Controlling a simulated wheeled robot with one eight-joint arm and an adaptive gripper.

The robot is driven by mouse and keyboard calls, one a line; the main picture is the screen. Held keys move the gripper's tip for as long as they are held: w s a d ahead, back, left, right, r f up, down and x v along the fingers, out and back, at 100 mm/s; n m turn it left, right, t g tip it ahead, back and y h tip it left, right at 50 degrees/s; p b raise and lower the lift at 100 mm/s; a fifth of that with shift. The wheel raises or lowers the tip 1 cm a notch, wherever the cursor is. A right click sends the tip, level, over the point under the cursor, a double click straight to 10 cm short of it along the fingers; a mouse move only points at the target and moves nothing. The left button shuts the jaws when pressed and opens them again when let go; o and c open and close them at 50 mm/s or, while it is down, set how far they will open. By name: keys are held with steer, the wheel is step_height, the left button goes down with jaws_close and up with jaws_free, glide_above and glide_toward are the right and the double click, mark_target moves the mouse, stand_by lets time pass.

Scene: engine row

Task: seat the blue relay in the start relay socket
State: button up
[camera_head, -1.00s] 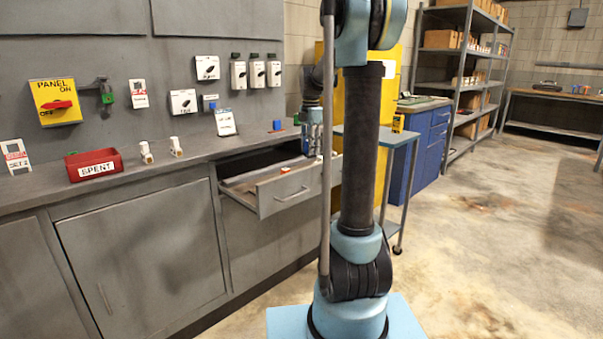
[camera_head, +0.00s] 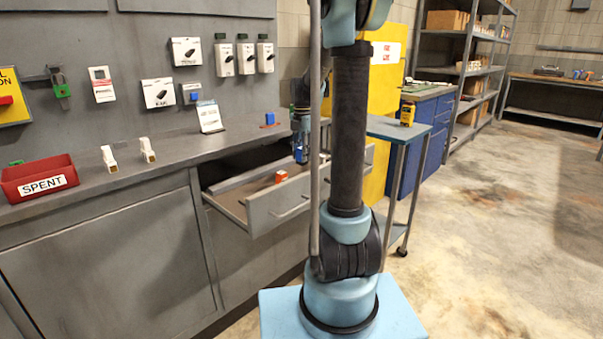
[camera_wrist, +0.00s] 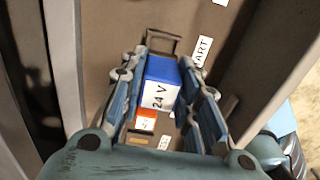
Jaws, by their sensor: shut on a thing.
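The blue relay (camera_wrist: 162,84), a block with a white 24 V label, sits between the fingers of my gripper (camera_wrist: 168,100) in the wrist view. My gripper is shut on it, and the drawer floor shows below. In the head view, my gripper (camera_head: 301,150) points down over the right part of the open drawer (camera_head: 262,212), with blue between its fingers. I cannot tell whether the relay touches the drawer floor. A label ending in ART (camera_wrist: 203,52) lies in the drawer beside the relay. I cannot make out the start relay socket for certain.
An orange block (camera_head: 281,177) lies in the drawer. Another blue block (camera_head: 270,118) stands on the counter (camera_head: 180,160) behind it. A red SPENT bin (camera_head: 40,180) and two white pieces (camera_head: 147,150) are to the left. A blue cart (camera_head: 400,127) stands close on the right.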

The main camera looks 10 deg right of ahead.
steer(key=shift+d+f, duration=0.1)
steer(key=shift+f, duration=3.25)
steer(key=o, duration=1.1)
step_height(320, 180, up, 12)
steer(key=shift+r, duration=0.1)
